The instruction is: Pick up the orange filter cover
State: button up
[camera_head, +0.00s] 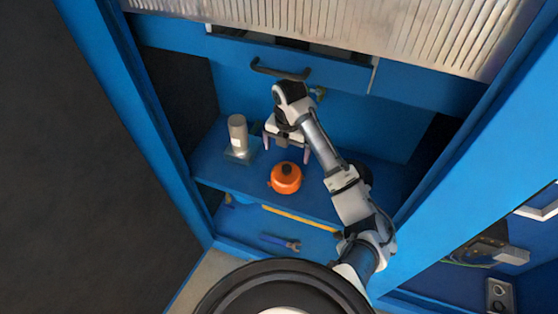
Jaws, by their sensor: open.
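The orange filter cover (285,180) sits on the blue shelf (330,192) inside the cabinet. It is round, with a dark knob on top. My gripper (286,158) is above and just behind the cover, with its two fingers spread apart and pointing down. Nothing shows between the fingers. The gripper seems apart from the cover, but the exact gap cannot be told from this view.
A grey cylinder (238,135) on a base stands on the shelf left of the cover. A blue drawer with a dark handle (280,72) is behind my wrist. A wrench (281,243) and a yellow bar (300,220) lie lower down. Cabinet walls close in both sides.

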aim_at(286, 175)
jog(key=shift+w+f, duration=0.15)
jog(key=shift+f, duration=0.15)
notch_tip(286, 175, down, 8)
jog(key=b, duration=0.7)
jog(key=shift+d+r, duration=0.1)
jog(key=shift+r, duration=0.05)
notch_tip(286, 175, down, 6)
jog(key=b, duration=0.4)
jog(key=shift+r, duration=0.2)
jog(key=c, duration=0.7)
jog(key=shift+r, duration=0.1)
